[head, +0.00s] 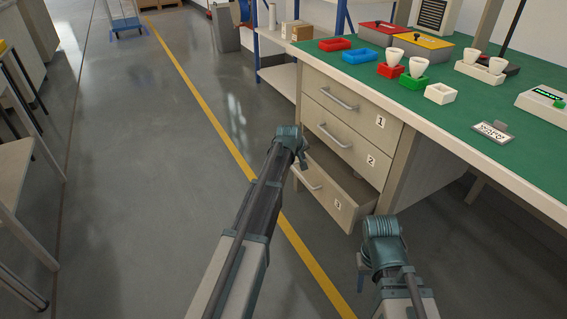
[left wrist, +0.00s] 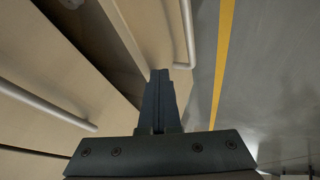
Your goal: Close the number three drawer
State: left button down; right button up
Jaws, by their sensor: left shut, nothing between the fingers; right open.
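The number three drawer (head: 338,205) is the lowest of the cabinet's drawers and stands pulled out, its inside partly showing. Its front and bar handle also show in the left wrist view (left wrist: 152,28). My left gripper (head: 301,160) is at the left end of this drawer's front, below the number two drawer. In the left wrist view its fingers (left wrist: 160,75) are shut with nothing between them, and their tips overlap the drawer front near the handle's end. I cannot tell whether they touch it. My right gripper (head: 363,276) is open and low, in front of the drawer's right end.
The number one drawer (head: 358,108) and number two drawer (head: 345,144) above are shut. Open floor (head: 150,200) with a yellow line lies to the left.

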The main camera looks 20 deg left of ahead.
pick_arm(q)
jog(key=w+d, duration=0.4)
jog(key=w, duration=0.1)
jog(key=shift+w+d, duration=0.25)
jog(key=shift+d, duration=0.1)
jog(key=shift+s+a, duration=0.1)
